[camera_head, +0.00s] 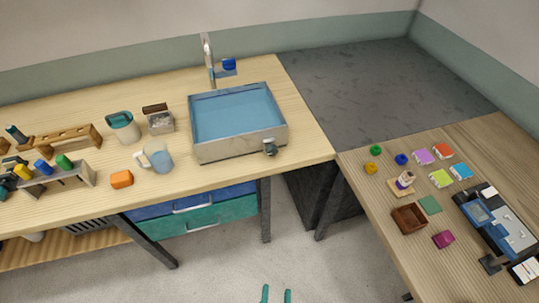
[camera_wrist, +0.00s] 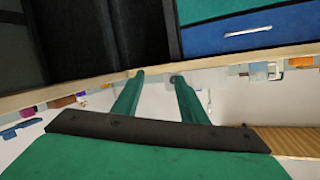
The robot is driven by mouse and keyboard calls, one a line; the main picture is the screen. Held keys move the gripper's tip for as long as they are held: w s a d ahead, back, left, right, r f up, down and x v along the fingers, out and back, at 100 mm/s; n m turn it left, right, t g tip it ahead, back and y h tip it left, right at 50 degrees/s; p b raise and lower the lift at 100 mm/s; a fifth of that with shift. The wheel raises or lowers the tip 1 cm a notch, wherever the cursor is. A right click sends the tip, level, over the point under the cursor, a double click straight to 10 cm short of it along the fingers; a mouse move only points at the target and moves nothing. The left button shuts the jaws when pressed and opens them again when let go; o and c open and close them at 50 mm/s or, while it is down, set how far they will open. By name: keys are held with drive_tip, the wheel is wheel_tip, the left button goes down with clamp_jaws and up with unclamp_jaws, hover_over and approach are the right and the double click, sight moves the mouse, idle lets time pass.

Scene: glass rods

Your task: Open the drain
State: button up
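A metal sink basin (camera_head: 240,148) full of blue water stands on the wooden counter in the head view. A small dark grey fitting (camera_head: 270,147), which looks like the drain valve, sits low on its front wall near the right corner. Whether it is open or shut is too small to tell. The sink's bottom is hidden under the water. My gripper (camera_head: 276,293) shows at the bottom edge of the head view, in front of and well below the counter. Its two green fingers are apart and empty, as the wrist view (camera_wrist: 158,76) also shows.
A faucet (camera_head: 210,62) with a blue part rises behind the sink. A clear pitcher (camera_head: 158,158) and an orange block (camera_head: 121,179) stand left of it. Blue and green drawers (camera_head: 205,215) lie below the counter. Another table (camera_head: 480,150) with small items is at right.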

drive_tip(key=w+d+f+m, duration=0.1)
drive_tip(key=w+f+m, duration=0.4)
drive_tip(key=w, duration=0.4)
drive_tip(key=m+t+y, duration=0.2)
drive_tip(key=m+y, duration=0.4)
drive_tip(key=m, duration=0.6)
approach(273, 153)
drive_tip(key=x, duration=0.9)
drive_tip(key=shift+s, duration=0.1)
drive_tip(key=shift+c, duration=0.3)
drive_tip(key=c, duration=0.7)
